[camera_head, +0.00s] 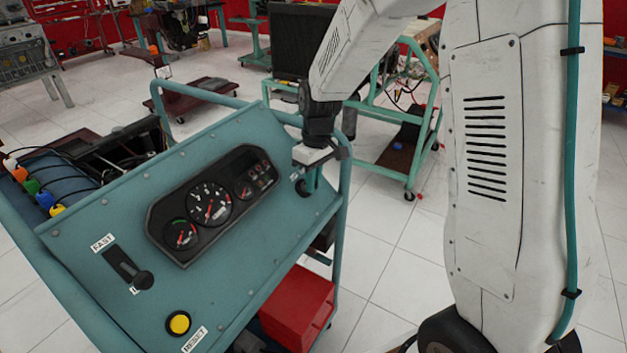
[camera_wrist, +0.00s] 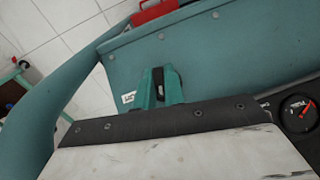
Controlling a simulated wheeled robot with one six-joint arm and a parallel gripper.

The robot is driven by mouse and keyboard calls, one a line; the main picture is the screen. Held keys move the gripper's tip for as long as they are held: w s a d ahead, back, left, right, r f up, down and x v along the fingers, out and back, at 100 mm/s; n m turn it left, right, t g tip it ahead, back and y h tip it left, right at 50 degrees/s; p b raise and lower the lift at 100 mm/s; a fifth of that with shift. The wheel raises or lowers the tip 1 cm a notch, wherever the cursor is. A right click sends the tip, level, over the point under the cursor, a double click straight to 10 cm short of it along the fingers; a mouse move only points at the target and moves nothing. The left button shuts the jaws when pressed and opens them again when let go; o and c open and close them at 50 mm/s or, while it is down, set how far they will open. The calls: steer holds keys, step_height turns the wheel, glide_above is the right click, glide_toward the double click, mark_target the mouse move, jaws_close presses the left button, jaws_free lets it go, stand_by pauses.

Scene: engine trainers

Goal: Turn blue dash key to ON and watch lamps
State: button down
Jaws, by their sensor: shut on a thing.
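The teal dash panel (camera_head: 95,220) carries a black gauge cluster (camera_head: 212,205) with red needles. Small dark lamp windows (camera_head: 265,180) sit at the cluster's right end, and I see none clearly lit. My gripper (camera_head: 298,176) is at the panel's upper right corner, beside the cluster. In the wrist view its teal fingers (camera_wrist: 160,86) are shut on a small dark thing at the panel face, at the dash key's place. The key is mostly hidden between them, and neither its blue colour nor its turn position can be told. A small white label (camera_wrist: 128,97) shows beside the fingers.
A black lever (camera_head: 143,280) in a slot and a yellow reset button (camera_head: 178,323) are on the lower panel. A teal tube rail (camera_head: 345,190) runs along the panel's right side. A red box (camera_head: 298,308) sits below. Other trainers stand behind on white tiles.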

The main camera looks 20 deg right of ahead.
steer(key=shift+m+g+y, duration=0.4)
steer(key=shift+m+y, duration=0.4)
steer(key=shift+m, duration=0.2)
steer(key=c, duration=1.5)
jaws_free()
steer(key=shift+d+r, duration=0.1)
steer(key=v, duration=0.7)
steer(key=shift+r, duration=0.3)
steer(key=shift+d, duration=0.1)
